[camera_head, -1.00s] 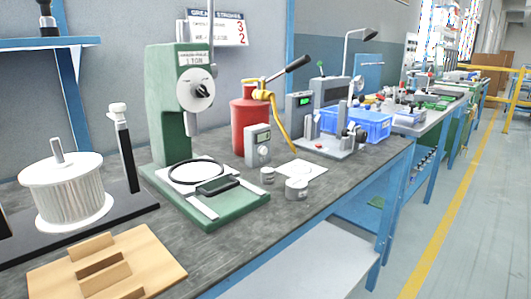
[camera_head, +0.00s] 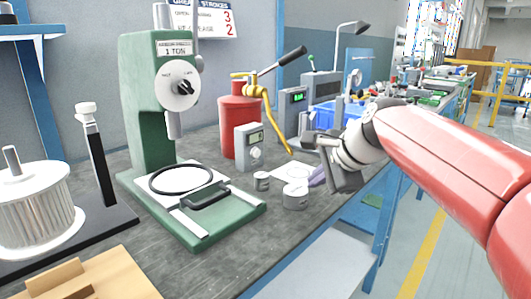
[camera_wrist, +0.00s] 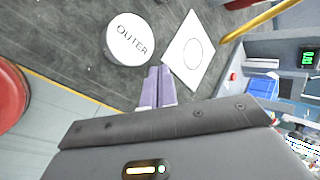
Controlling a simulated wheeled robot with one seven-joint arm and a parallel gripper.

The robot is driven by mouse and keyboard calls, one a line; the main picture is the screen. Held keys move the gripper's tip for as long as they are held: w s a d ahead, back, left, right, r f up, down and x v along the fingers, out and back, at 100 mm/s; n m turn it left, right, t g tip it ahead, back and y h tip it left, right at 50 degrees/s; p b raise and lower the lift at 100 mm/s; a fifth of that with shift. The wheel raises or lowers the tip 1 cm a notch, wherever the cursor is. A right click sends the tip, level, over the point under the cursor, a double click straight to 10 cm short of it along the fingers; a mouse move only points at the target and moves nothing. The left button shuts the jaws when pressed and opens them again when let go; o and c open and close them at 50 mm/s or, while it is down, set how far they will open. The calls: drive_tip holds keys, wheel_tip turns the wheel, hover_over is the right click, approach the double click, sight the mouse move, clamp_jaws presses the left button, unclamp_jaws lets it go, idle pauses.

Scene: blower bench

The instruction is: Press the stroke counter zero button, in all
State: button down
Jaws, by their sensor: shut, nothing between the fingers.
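A small grey unit with a display and a round knob-like part (camera_head: 250,146) stands upright on the bench beside the red cylinder. A taller grey box with a lit green display (camera_head: 292,112) stands behind and to its right; its display also shows in the wrist view (camera_wrist: 307,58). I cannot read which one is the stroke counter, and no zero button label is legible. My gripper (camera_head: 317,177) is shut and empty, right of the small unit and apart from it. Its pale purple fingertips (camera_wrist: 158,87) are together, above the bench near a white disc marked OUTER (camera_wrist: 131,40).
A green press (camera_head: 150,100) stands at left with a black ring on its base. A red cylinder (camera_head: 233,128) with a yellow fitting and black lever stands behind the small unit. Small round weights (camera_head: 295,197) and a white sheet with a circle (camera_wrist: 190,52) lie on the bench near my gripper.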

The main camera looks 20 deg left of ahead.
sight(256, 153)
drive_tip(key=shift+m+y, duration=0.4)
drive_tip(key=shift+m, duration=0.5)
drive_tip(key=w+a, duration=0.2)
drive_tip(key=a, duration=0.1)
drive_tip(key=w+a, duration=0.1)
drive_tip(key=shift+w+a+r, duration=0.15)
drive_tip(key=shift+a+r, duration=0.2)
drive_tip(key=w+a+p, duration=0.1)
drive_tip(key=a, duration=0.1)
drive_tip(key=w+a+p, duration=0.1)
drive_tip(key=a, duration=0.1)
drive_tip(key=w+a+p, duration=0.1)
drive_tip(key=a, duration=0.1)
drive_tip(key=shift+a+r, duration=0.15)
drive_tip(key=shift+a, duration=0.2)
drive_tip(key=shift+w+a+p, duration=0.25)
drive_tip(key=shift+a+p, duration=0.3)
drive_tip(key=shift+a, duration=0.1)
drive_tip(key=shift+a, duration=0.1)
idle(0.3)
drive_tip(key=shift+w+a, duration=0.15)
drive_tip(key=shift+a, duration=0.1)
